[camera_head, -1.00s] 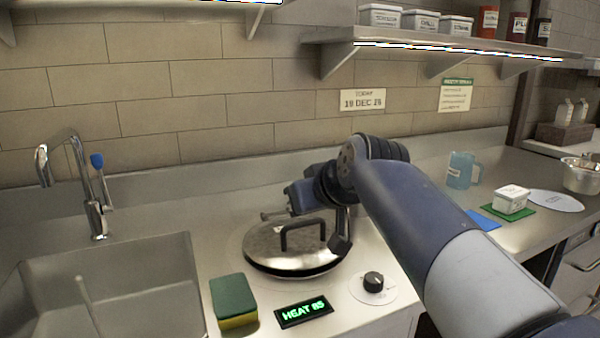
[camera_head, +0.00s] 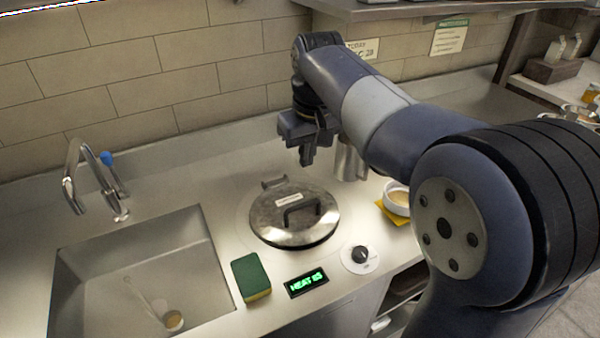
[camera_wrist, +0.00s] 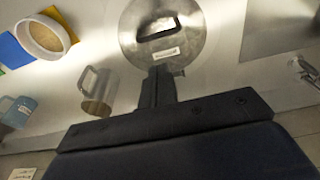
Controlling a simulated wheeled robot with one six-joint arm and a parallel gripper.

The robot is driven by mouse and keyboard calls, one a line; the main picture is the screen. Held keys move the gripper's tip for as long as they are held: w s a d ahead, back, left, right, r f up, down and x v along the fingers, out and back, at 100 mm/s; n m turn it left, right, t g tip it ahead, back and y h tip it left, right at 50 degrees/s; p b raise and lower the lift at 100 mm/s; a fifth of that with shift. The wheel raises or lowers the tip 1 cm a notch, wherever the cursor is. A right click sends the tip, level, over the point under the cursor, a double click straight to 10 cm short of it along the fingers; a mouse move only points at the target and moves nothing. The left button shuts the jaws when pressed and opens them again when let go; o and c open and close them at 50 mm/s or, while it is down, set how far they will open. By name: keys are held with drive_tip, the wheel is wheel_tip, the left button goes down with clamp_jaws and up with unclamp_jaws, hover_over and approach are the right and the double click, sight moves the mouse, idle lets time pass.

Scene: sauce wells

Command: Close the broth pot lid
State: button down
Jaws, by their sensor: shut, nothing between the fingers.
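The broth pot lid (camera_head: 293,211) is a round steel lid with a dark loop handle and a small label. In the head view it lies flat over the pot set in the counter, with a hinge at its back edge. It also shows in the wrist view (camera_wrist: 187,40), at the top middle. My gripper (camera_head: 305,160) is up behind the lid, apart from it in the head view. Its fingers (camera_wrist: 158,85) are shut and empty in the wrist view, pointing toward the lid's hinge side. The pot's inside is hidden under the lid.
A steel mug (camera_head: 349,160) stands right of my gripper. A bowl (camera_head: 397,197) on a yellow mat is farther right. In front are a sponge (camera_head: 251,277), the heat display (camera_head: 306,284) and a knob (camera_head: 360,254). The sink (camera_head: 140,285) is left, with a ladle inside.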

sight(303, 204)
drive_tip(key=f, duration=0.4)
drive_tip(key=w+f, duration=0.1)
drive_tip(key=f, duration=0.8)
drive_tip(key=shift+w+a+f+p, duration=0.2)
drive_tip(key=shift+w+p, duration=0.2)
